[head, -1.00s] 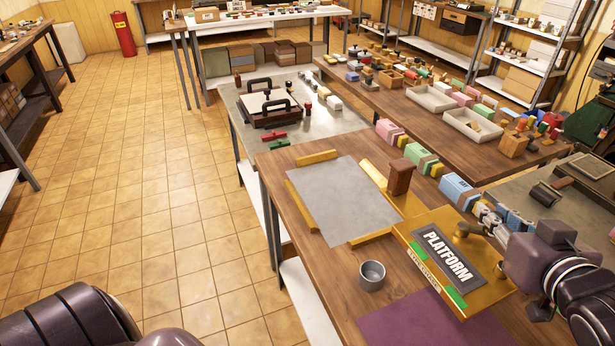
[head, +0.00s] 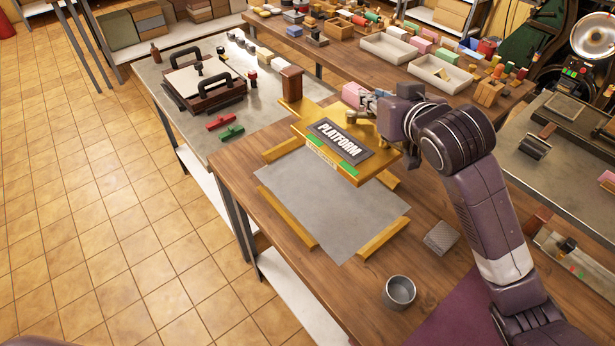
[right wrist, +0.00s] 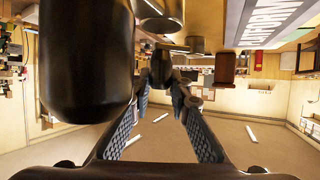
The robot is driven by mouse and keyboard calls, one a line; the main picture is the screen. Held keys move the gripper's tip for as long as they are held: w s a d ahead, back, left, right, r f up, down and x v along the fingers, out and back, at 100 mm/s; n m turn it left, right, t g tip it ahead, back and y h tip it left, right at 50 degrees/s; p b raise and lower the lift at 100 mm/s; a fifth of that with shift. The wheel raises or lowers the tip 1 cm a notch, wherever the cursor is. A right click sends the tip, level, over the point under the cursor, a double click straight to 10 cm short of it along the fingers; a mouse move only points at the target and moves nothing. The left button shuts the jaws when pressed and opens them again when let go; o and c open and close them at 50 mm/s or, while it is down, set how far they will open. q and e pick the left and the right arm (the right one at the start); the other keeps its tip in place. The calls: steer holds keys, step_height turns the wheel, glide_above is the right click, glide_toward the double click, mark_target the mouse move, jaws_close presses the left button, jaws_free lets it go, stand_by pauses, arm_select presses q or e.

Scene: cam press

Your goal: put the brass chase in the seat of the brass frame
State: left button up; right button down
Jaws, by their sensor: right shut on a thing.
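The brass chase (head: 381,157) is a flat gold plate with a dark "PLATFORM" panel and green blocks along its near edge. My right gripper (head: 372,110) is shut on its brass handle at the far right side. The chase hangs over the far end of the brass frame (head: 287,219), hiding part of it. The frame has brass bars around a flat grey seat (head: 335,205), which is bare where visible. In the right wrist view, the fingers (right wrist: 163,95) close at the handle, and the chase's lettered panel (right wrist: 270,22) shows at upper right. My left gripper is out of view.
A metal cup (head: 399,292) and a small grey block (head: 441,237) stand right of the frame. Green and red pieces (head: 230,132) lie on the neighbouring table.

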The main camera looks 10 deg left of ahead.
steer(key=shift+w+a+f, duration=0.1)
steer(key=shift+w, duration=0.1)
steer(key=shift+s+f+p, duration=0.1)
steer(key=shift+f+p, duration=0.65)
steer(key=shift+f, duration=8.95)
steer(key=shift+f, duration=0.1)
steer(key=c, duration=2.2)
jaws_free()
steer(key=shift+f, duration=0.15)
steer(key=o, duration=0.4)
steer(key=shift+s, duration=0.1)
steer(key=shift+r, duration=0.2)
